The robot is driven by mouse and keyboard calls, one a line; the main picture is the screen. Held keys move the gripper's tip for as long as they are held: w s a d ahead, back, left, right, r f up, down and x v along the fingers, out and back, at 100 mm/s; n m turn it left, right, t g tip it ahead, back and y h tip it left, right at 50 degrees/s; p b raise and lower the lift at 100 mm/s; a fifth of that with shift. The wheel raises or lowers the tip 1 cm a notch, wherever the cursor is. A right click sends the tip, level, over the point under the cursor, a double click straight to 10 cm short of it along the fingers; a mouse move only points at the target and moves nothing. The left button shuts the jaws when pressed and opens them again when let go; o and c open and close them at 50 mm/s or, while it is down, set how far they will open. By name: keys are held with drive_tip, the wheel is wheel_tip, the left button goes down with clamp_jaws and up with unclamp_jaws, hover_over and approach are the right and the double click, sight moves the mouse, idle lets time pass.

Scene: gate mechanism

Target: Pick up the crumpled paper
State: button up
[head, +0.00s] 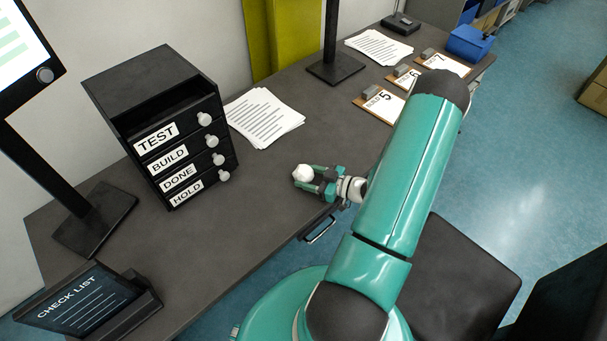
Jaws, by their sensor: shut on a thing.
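The crumpled paper (303,173) is a small white ball over the dark desk, right of the drawer unit. My gripper (305,178) is shut on it, with the green fingers on either side of the ball. My green arm reaches in from the right and hides part of the desk behind it. I cannot tell whether the paper touches the desktop or is held just above it.
A black drawer unit (178,160) labelled TEST, BUILD, DONE and HOLD stands to the left. Printed sheets (262,118) lie behind. Several numbered clipboards (380,100) and a blue box (468,43) are at the far right. A CHECK LIST stand (80,301) is front left. Bare desktop (255,185) lies between drawers and gripper.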

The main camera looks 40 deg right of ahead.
drive_tip(key=shift+r, duration=0.1)
drive_tip(key=shift+r, duration=0.15)
drive_tip(key=shift+s+d, duration=0.1)
drive_tip(key=shift+s, duration=0.15)
drive_tip(key=f+v, duration=0.2)
drive_tip(key=v, duration=1.5)
drive_tip(key=shift+s+d+f, duration=0.2)
drive_tip(key=shift+s+f, duration=0.1)
